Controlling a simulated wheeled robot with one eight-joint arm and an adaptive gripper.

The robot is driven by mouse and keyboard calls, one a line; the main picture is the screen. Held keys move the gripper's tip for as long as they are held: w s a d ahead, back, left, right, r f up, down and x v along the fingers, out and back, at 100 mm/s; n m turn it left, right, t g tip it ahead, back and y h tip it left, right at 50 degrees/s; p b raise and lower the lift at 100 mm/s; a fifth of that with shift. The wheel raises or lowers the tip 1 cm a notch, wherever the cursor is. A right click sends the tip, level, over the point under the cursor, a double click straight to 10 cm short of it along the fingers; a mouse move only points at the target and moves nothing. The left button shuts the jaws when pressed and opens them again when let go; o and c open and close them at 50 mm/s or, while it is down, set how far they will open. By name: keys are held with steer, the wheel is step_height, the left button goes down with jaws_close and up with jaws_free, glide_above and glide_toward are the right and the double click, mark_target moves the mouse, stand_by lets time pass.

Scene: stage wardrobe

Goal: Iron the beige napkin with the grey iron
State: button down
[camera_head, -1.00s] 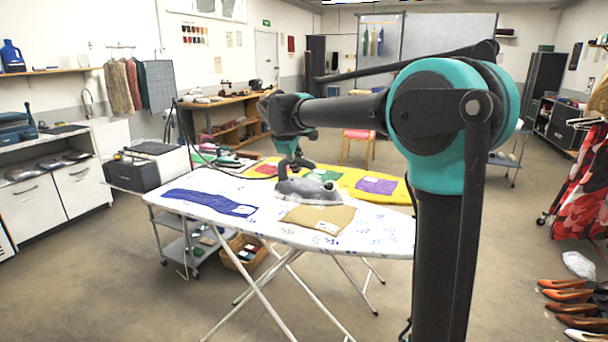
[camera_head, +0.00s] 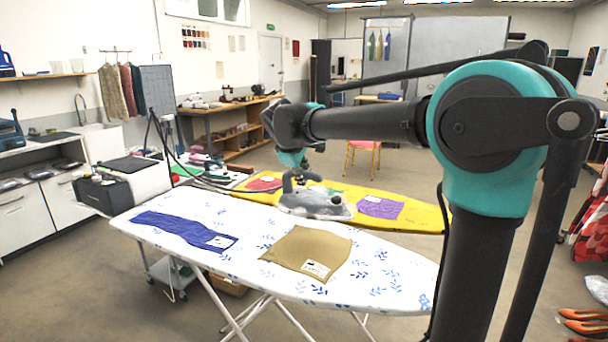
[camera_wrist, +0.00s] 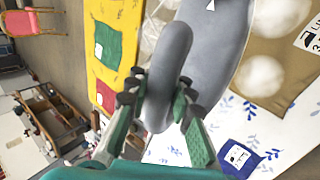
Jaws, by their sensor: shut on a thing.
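The grey iron (camera_head: 318,206) is at the far edge of the white board, beyond the beige napkin. My gripper (camera_head: 297,172) is shut on its handle. The wrist view shows the handle (camera_wrist: 166,62) between my two fingers (camera_wrist: 160,103), with the iron's body (camera_wrist: 222,50) beyond. I cannot tell whether its sole touches the board. The beige napkin (camera_head: 308,250) lies on the board nearer the camera, with a white label at its near corner. In the wrist view the napkin (camera_wrist: 292,62) is right of the iron, with pale steam-like puffs over it.
The white patterned ironing board (camera_head: 205,268) also bears a blue cloth (camera_head: 180,228) at left. Behind it a yellow board (camera_head: 425,214) bears a purple cloth (camera_head: 381,206) and other cloths. Several other irons stand at the back left. The board's right part is clear.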

mark_target(305, 193)
steer(key=shift+f, duration=2.65)
